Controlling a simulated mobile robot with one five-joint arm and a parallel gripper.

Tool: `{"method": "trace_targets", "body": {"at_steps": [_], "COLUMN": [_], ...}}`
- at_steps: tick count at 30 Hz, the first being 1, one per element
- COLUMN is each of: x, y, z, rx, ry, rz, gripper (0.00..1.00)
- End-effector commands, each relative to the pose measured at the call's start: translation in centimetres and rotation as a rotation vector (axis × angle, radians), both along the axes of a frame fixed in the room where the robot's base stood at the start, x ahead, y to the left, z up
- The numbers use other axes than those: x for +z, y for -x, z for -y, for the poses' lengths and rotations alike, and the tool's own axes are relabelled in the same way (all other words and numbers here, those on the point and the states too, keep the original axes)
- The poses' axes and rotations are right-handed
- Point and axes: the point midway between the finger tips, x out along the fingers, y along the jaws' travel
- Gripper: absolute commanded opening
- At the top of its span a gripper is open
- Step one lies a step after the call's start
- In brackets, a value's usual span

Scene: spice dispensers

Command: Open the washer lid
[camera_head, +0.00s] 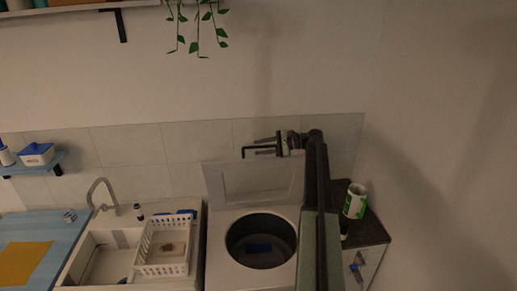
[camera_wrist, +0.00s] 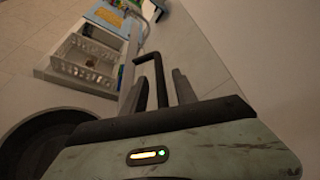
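The washer (camera_head: 225,270) stands below the tiled wall in the head view, and its round dark drum opening is uncovered. Its pale lid (camera_head: 250,182) is raised and leans back toward the wall behind the opening. The drum opening (camera_wrist: 40,145) shows at lower left there. The lid is hard to make out in that view.
A sink with a white dish rack (camera_head: 165,248) is left of the washer. A dark-topped cabinet with a white and green container (camera_head: 355,200) stands at right. A shelf bracket and hanging plant (camera_head: 200,28) are higher up.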

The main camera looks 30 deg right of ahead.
Motion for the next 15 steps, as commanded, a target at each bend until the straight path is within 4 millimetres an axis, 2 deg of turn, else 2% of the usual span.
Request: {"method": "trace_targets", "body": {"at_steps": [12, 15], "x": [2.0, 2.1], "y": [4.5, 4.9], "z": [5.0, 5.4], "rx": [-0.002, 0.000], "ry": [-0.001, -0.001], "rz": [0.000, 0.001], "gripper": [0.34, 0.34]}}
